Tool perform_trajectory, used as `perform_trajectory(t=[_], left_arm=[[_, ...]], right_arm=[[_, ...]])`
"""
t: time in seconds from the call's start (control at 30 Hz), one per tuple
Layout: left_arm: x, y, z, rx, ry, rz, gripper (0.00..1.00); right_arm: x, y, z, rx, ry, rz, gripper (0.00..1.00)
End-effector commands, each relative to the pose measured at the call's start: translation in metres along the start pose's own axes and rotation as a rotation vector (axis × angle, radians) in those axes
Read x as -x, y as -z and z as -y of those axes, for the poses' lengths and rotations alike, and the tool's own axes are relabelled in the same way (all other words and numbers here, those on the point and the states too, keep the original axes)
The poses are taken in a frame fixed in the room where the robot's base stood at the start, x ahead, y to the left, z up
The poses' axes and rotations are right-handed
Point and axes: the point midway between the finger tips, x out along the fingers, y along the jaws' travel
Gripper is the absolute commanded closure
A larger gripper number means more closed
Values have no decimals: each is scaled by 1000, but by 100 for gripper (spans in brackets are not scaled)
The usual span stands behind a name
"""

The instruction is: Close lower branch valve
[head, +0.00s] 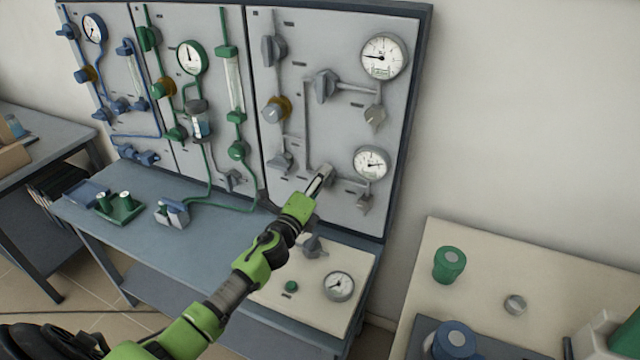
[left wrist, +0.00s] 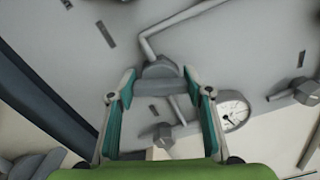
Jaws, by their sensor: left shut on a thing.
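My left gripper (head: 320,180) reaches up from the bottom left to the lower part of the grey right-hand panel. In the left wrist view its teal-padded fingers (left wrist: 158,82) are shut on a grey valve handle (left wrist: 160,68), one finger at each side. I take this handle as the lower branch valve; in the head view the gripper mostly hides it. A grey pipe (left wrist: 148,45) runs from it. The lower gauge (head: 371,162) is to its right. The upper branch valve (head: 324,86) sits higher on the same panel. My right gripper is not seen.
The upper gauge (head: 384,56) and several other grey valves are on the same panel. Blue and green panels stand to the left. A beige-topped table (head: 540,265) stands at right.

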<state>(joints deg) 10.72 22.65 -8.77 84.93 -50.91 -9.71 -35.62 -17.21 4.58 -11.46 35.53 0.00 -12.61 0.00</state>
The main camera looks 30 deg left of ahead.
Motion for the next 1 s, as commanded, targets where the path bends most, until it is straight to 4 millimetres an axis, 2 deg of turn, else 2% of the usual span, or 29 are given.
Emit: perform_trajectory(t=[0.43,1.0], left_arm=[[0,0,-2,294,-1,0,75],[0,0,-2,369,-1,1,75]], right_arm=[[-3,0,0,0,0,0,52],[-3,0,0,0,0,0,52]])
